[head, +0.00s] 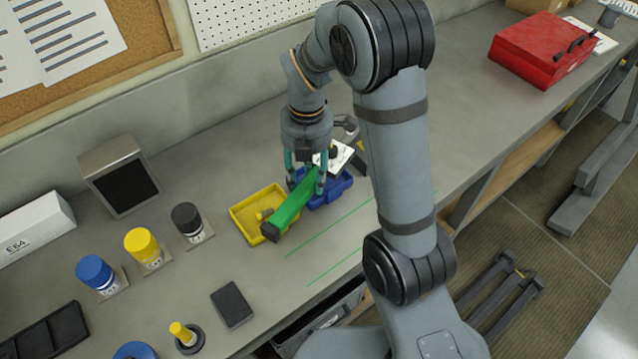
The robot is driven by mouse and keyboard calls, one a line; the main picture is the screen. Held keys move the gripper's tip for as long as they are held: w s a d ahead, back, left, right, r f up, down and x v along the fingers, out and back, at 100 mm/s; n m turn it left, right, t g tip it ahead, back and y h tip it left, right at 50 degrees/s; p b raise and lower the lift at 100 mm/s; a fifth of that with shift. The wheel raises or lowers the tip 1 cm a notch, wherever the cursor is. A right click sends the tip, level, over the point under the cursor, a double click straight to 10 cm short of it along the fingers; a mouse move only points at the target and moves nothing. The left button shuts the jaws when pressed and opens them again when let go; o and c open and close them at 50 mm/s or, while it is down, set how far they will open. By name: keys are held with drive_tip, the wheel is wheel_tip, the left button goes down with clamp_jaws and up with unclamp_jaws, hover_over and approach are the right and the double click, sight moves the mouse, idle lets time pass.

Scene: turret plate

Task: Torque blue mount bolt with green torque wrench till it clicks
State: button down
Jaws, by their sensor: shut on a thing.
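My gripper (306,180) is shut on the green torque wrench (290,208), in the middle of the head view. The wrench lies slantwise, its dark end (270,232) pointing to the lower left over the yellow tray (236,211). Its other end is hidden between my fingers. A blue tray (341,188) is just to the right, partly behind the wrench and gripper. A blue-topped cylinder (95,270) stands on a small base at the left; a blue round thing (135,350) is cut off at the bottom edge. I cannot tell which blue thing, if any, is the mount bolt.
A yellow-topped cylinder (142,243) and a black-topped one (188,219) stand left of the yellow tray. A dark block (232,305) and a yellow-handled piece (183,334) lie nearer. A white plate (340,155) is behind the blue tray. A red toolbox (535,55) is far right.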

drive_tip(key=shift+w+r, duration=0.15)
drive_tip(key=shift+w, duration=0.5)
drive_tip(key=shift+m, duration=0.3)
drive_tip(key=shift+w+f+b, duration=0.2)
drive_tip(key=shift+f+b, duration=2.3)
drive_tip(key=shift+f, duration=0.1)
drive_tip(key=shift+f+b, duration=0.4)
drive_tip(key=shift+f, duration=0.15)
idle(0.6)
drive_tip(key=shift+w+a+m+p, duration=0.8)
drive_tip(key=shift+w+a+m, duration=0.4)
drive_tip(key=shift+w+a, duration=0.65)
drive_tip(key=shift+w, duration=0.1)
